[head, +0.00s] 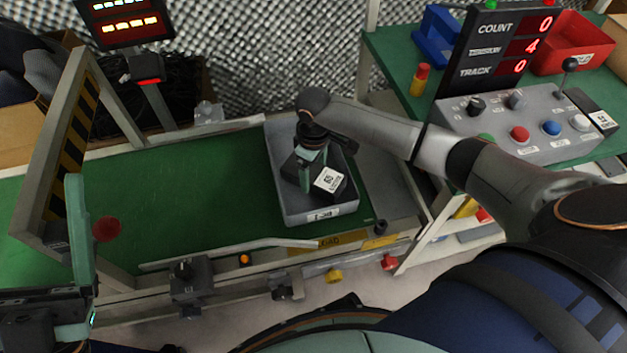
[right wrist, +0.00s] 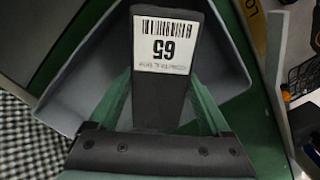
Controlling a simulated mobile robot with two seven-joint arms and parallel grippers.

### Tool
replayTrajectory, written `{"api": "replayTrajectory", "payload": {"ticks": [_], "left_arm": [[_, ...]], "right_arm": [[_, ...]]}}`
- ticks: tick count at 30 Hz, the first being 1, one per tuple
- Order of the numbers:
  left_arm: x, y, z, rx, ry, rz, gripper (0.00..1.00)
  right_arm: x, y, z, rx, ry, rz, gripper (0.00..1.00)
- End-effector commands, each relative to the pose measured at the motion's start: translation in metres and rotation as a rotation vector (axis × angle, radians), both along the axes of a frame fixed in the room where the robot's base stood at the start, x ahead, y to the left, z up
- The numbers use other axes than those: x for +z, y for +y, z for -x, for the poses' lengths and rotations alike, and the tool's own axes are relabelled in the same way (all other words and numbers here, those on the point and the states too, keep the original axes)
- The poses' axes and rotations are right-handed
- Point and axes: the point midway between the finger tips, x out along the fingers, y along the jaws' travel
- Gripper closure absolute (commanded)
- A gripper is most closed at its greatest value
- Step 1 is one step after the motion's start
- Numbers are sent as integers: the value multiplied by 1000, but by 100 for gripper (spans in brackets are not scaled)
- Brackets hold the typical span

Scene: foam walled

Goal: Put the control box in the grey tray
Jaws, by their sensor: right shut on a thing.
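The control box (head: 329,181) is a black block with a white label reading 65. My right gripper (head: 312,158) is shut on it, inside the outline of the grey tray (head: 282,180). In the right wrist view, the black box (right wrist: 163,100) sits between the green fingers (right wrist: 160,105), with the tray wall (right wrist: 85,75) around it. Whether the box touches the tray floor is unclear. My left gripper (head: 77,262) is at the lower left, its green fingers apart and empty, away from the tray.
The tray stands at the right end of a green conveyor belt (head: 175,205). A striped frame (head: 75,125) stands over the belt's left. At right are a control console (head: 530,125), a red bin (head: 575,45) and a blue bin (head: 437,38). The belt's middle is clear.

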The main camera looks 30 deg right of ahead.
Motion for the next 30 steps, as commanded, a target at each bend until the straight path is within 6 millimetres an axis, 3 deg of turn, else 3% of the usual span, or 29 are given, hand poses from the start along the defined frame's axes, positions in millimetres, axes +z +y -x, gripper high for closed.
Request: {"api": "replayTrajectory", "payload": {"ticks": [1, 4, 16, 17, 21, 30], "left_arm": [[-9, 0, 0, -5, 4, 3, 18], [-16, -1, -1, -14, 11, 9, 18], [-14, -1, -1, -16, 14, 11, 18], [-14, -1, -1, -16, 13, 11, 18], [-15, -1, -1, -16, 13, 11, 18], [-15, -1, -1, -16, 14, 11, 18]], "right_arm": [[-14, 0, 0, 0, 1, 1, 97], [-29, 0, 0, 1, 0, 0, 97], [-33, 0, 0, 0, -1, -1, 97], [-34, 0, 0, 0, 1, -1, 17], [-34, 0, 0, 0, 0, 0, 1], [-31, 0, 0, 0, -1, 1, 0]]}}
